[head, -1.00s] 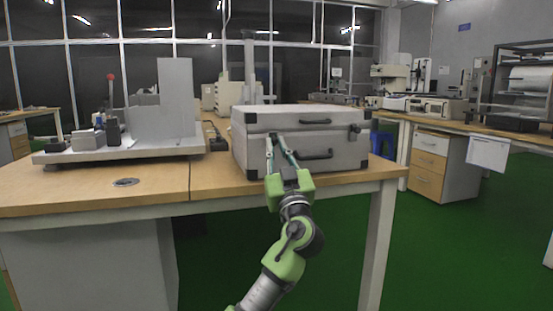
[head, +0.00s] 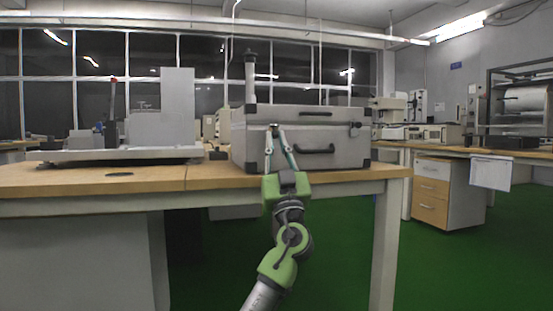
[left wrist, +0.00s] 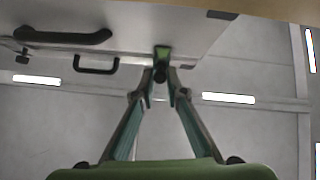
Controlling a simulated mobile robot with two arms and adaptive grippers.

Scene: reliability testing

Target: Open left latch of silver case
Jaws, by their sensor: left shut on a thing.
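The silver case (head: 345,150) stands upright on the table with its lid down. Its left latch (head: 275,128) is on the front face, left of the handles, and is partly hidden by my fingertips. My left gripper (head: 278,136) reaches up to the front of the case and is shut on that latch. The right latch (head: 355,129) is untouched. My right gripper is not in view.
The wooden table (head: 218,178) carries the case near its right end. A grey device on a flat base (head: 125,155) stands to the left. Black handles (head: 317,150) are on the case front. A side bench with drawers (head: 432,195) is at right. Green floor is open between.

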